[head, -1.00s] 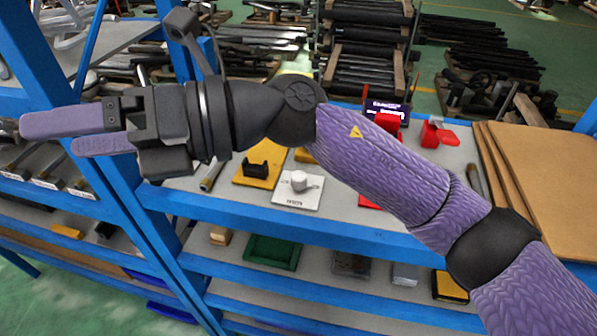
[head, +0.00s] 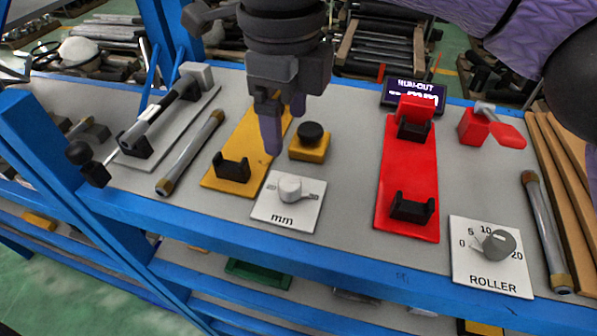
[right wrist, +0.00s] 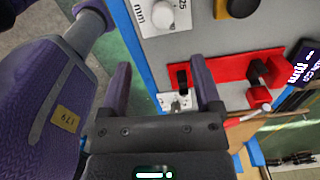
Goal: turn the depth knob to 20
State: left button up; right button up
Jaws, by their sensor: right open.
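A white plate marked "mm" (head: 275,215) carries a white round knob (head: 290,187) with a small pointer; its scale is too small to read in the head view. The knob also shows at the top of the right wrist view (right wrist: 163,14), beside a "25". A second plate marked "ROLLER" (head: 490,281) has a grey knob (head: 498,243) and the numbers 0, 5, 10 and 20. My right gripper (head: 284,128) is open and empty, pointing down above the bench, behind the white knob and apart from it. Its fingers also show in the right wrist view (right wrist: 160,66). My left gripper is not clearly seen.
A yellow block with a black button (head: 310,143) stands close to the right gripper. A yellow strip (head: 228,181) and a red strip (head: 408,178) hold black brackets. A "RUN-OUT" display (head: 412,94) stands at the back. Metal rods lie at both sides.

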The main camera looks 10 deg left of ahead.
aim_at(290, 181)
jog(key=shift+f, duration=0.85)
notch_tip(290, 181, down, 8)
jog(key=shift+f+p, duration=0.1)
jog(key=shift+p, duration=0.95)
jog(key=shift+w+f, duration=0.15)
jog(key=shift+f, duration=0.45)
pick_arm(q)
jog(key=shift+s+r, duration=0.1)
jog(key=shift+r, duration=0.5)
pick_arm(e)
grip_shut()
